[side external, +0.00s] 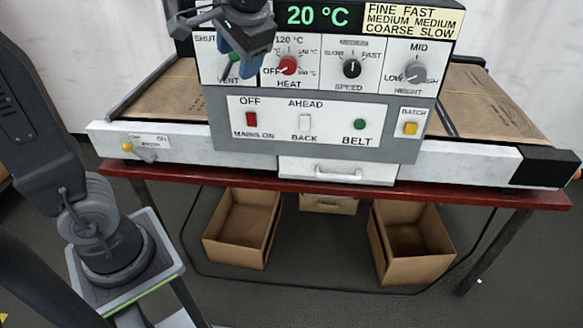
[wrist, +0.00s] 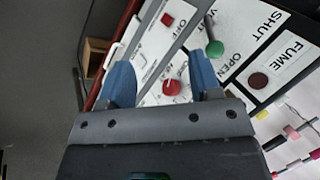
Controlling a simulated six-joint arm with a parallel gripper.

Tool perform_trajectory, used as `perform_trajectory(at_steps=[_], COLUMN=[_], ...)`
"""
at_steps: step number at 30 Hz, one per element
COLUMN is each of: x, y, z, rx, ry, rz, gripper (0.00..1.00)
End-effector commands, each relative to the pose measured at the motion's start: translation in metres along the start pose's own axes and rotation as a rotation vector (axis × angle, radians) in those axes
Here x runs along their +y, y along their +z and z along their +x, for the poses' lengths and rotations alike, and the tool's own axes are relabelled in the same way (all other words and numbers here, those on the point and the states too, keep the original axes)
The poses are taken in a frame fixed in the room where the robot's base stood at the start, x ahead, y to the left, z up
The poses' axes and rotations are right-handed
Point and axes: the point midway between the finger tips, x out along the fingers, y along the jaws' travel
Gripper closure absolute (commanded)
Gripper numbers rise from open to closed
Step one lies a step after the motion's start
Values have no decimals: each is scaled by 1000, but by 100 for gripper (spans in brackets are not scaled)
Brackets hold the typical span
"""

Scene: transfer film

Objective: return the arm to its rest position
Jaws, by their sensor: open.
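My gripper (side external: 245,50) is in front of the upper left of the machine's control panel (side external: 215,110), close to the vent lever (side external: 232,70). It partly covers the vent area in the side external view. In the wrist view, the two blue fingers of my gripper (wrist: 163,78) stand wide apart with nothing between them but the panel behind. The red heat knob (wrist: 172,87) shows between the fingers there, and the green-tipped vent lever (wrist: 214,48) is just beyond the right finger. I cannot tell whether the gripper touches the panel.
The display (side external: 318,16) reads 20 °C. The machine stands on a dark red table (side external: 470,197) with brown belt film at both sides. Two open cardboard boxes (side external: 238,255) (side external: 412,272) stand on the floor below. A fume panel (wrist: 287,65) lies right in the wrist view.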

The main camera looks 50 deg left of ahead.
Motion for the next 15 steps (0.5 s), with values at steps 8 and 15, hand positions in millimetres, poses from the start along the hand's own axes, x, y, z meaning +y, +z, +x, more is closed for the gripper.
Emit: perform_trajectory(at_steps=[8,15], x=[51,82], y=[84,118], z=[22,38], rx=[244,382], ry=[329,474], rz=[11,-39], gripper=[42,42])
